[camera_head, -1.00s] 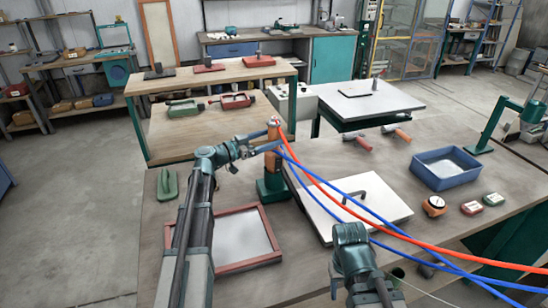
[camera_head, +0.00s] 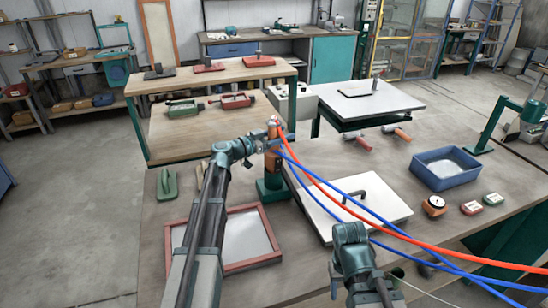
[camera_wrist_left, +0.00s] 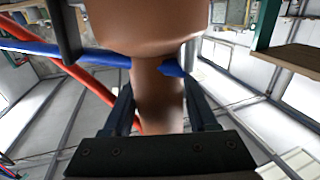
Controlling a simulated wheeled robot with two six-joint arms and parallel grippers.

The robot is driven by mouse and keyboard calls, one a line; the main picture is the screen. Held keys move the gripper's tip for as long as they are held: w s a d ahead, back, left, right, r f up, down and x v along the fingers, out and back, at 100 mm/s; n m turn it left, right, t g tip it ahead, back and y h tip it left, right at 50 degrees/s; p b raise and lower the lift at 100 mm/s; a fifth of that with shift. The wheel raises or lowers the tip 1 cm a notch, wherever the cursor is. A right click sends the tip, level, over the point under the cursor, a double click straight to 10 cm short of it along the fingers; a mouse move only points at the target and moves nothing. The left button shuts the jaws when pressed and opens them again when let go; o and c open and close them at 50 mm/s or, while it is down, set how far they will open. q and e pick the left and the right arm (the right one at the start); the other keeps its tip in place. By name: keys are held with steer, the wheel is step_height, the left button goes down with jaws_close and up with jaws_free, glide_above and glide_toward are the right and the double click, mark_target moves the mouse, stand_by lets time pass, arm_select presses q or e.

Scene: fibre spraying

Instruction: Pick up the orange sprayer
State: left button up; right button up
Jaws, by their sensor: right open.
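The orange sprayer (camera_head: 273,160) stands upright in a teal stand (camera_head: 272,188) near the middle of the workbench. A red hose (camera_head: 345,205) and blue hoses (camera_head: 330,190) run from it to the right. My left gripper (camera_head: 262,148) is at the sprayer's upper part, coming from the left. In the left wrist view the sprayer's orange-brown body (camera_wrist_left: 158,85) lies between the two dark fingers; whether they press on it is unclear. My right gripper (camera_head: 350,240) is open over the bench's front, away from the sprayer, its fingers mostly hidden.
A white panel with a handle (camera_head: 385,212) lies right of the stand. A red-framed panel (camera_head: 262,257) lies under my left arm. A green tool (camera_head: 167,185) is at the left. A blue tray (camera_head: 447,182) and small round and boxy items sit at the right.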

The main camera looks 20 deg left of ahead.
arm_select(q)
jaws_close()
steer(key=shift+r, duration=0.1)
stand_by(0.4)
